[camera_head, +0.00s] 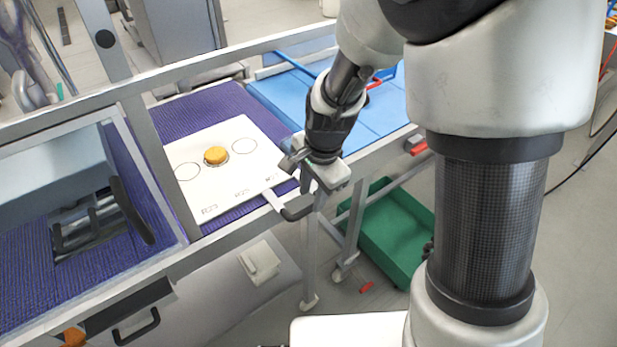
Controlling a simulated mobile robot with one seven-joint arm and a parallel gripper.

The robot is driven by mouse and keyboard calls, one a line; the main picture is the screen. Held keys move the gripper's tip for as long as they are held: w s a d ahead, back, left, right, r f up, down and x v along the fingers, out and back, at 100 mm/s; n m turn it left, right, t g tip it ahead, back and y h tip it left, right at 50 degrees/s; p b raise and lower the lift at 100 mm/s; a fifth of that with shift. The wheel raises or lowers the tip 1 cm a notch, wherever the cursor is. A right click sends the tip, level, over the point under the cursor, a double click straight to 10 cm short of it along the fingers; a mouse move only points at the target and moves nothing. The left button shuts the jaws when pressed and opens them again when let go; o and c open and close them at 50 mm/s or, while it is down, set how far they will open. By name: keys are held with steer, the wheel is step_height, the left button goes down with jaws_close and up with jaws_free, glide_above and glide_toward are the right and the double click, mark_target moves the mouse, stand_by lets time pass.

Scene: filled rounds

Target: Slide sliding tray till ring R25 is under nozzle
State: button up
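The sliding tray (222,182) is a flat white plate lying on a purple ribbed surface. It has a row of three ring outlines, with an orange round piece (215,155) on the middle ring. A dark grey handle (288,211) sticks out at the tray's front right. My gripper (312,183) is at the handle's right end, pointing down. Its fingers are partly hidden, and I cannot tell whether they hold the handle. I cannot make out a nozzle.
A framed clear guard (160,180) stands left of the tray, with dark machine parts (100,225) behind it. A metal rail runs along the front. Blue sheeting (285,95) lies right of the tray. A green crate (395,235) sits low at the right.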

mark_target(309, 208)
steer(key=shift+w+a+f, duration=0.15)
steer(key=shift+w+f, duration=0.05)
steer(key=shift+f, duration=0.9)
steer(key=shift+w+a+f, duration=0.1)
steer(key=shift+w+f, duration=0.05)
steer(key=shift+f, duration=0.95)
steer(key=shift+c, duration=0.2)
jaws_close()
